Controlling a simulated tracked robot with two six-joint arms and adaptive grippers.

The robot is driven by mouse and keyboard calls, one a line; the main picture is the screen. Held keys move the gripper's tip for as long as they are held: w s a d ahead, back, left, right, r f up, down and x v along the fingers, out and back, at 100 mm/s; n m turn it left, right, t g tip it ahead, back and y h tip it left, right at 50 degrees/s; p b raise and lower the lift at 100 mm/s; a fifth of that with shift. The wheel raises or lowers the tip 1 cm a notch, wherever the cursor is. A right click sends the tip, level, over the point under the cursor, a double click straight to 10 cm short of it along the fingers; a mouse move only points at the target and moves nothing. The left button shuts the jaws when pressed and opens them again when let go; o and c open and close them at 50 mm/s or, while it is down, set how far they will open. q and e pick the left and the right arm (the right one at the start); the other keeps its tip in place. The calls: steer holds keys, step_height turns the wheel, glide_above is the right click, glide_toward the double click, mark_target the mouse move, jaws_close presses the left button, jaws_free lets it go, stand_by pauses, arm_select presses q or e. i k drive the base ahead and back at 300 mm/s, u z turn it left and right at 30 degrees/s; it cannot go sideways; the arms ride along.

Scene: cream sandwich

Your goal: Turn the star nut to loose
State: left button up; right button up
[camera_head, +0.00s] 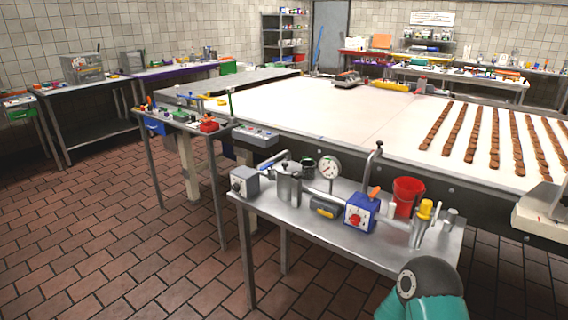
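I cannot make out for certain which part is the star nut. On the near steel bench (300,232) a yellow knob (426,208) sits on top of a metal cylinder (418,234) at the right end. A blue box (361,211) left of it has a red knob (355,220) on its front face and an orange lever on top. A teal and dark link of my arm shows at the bottom right, in front of the bench's near right corner. Neither of my grippers is in view.
The bench also holds a grey box (244,181), a metal pot (289,187), a round gauge (329,170) and a red bucket (407,196). Behind it is a long white conveyor (330,108) with rows of brown biscuits. Tiled floor is clear at the left.

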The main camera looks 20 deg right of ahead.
mark_target(296, 175)
steer(key=i, duration=1.35)
steer(key=z, duration=0.1)
